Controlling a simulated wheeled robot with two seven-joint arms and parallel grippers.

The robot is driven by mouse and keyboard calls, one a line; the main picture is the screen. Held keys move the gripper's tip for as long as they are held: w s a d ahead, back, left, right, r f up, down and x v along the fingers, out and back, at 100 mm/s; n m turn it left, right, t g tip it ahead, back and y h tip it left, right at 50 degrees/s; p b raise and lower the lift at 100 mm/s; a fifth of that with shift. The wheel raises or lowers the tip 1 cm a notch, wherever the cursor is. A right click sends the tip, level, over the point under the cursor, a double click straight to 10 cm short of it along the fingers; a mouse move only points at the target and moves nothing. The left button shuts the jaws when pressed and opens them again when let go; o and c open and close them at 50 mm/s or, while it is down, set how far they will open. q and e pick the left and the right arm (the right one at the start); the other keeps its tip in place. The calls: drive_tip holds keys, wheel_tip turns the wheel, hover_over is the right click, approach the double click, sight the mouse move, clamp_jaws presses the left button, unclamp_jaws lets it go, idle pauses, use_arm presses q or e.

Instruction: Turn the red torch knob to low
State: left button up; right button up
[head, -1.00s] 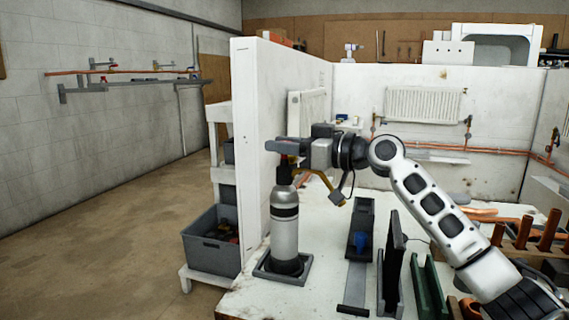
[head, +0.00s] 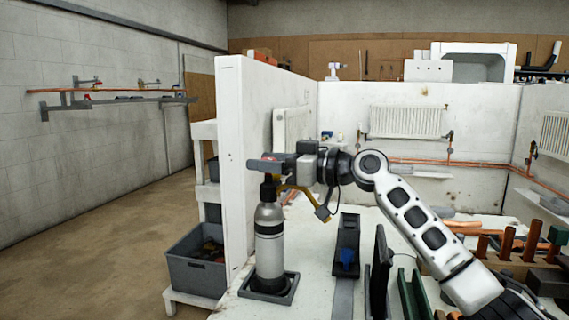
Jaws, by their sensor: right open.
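The torch is a silver gas cylinder (head: 269,245) with a black neck, standing upright in a grey square holder (head: 290,292) on the white bench. A brass-coloured torch tube (head: 308,195) bends off to the right of its top. A bit of the red knob (head: 269,157) shows at the top, mostly hidden by my right gripper. My right gripper (head: 263,163) is level with the knob, its fingers pointing left over the cylinder top. It is open, with the red knob seeming to lie at its fingers; contact cannot be told. My left gripper is not in view.
A white partition (head: 232,180) stands close behind and left of the cylinder. A grey crate (head: 197,275) sits low at the left. A black stand with a blue piece (head: 347,256), a dark upright plate (head: 380,270) and a green channel (head: 415,295) stand right of the cylinder.

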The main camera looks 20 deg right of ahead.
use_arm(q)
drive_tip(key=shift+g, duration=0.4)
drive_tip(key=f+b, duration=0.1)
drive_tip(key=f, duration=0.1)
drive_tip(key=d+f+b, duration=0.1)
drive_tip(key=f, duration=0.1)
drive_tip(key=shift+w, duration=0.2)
use_arm(e)
drive_tip(key=v, duration=1.6)
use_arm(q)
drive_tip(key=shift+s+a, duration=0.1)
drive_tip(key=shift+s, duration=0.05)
use_arm(e)
drive_tip(key=shift+a, duration=0.1)
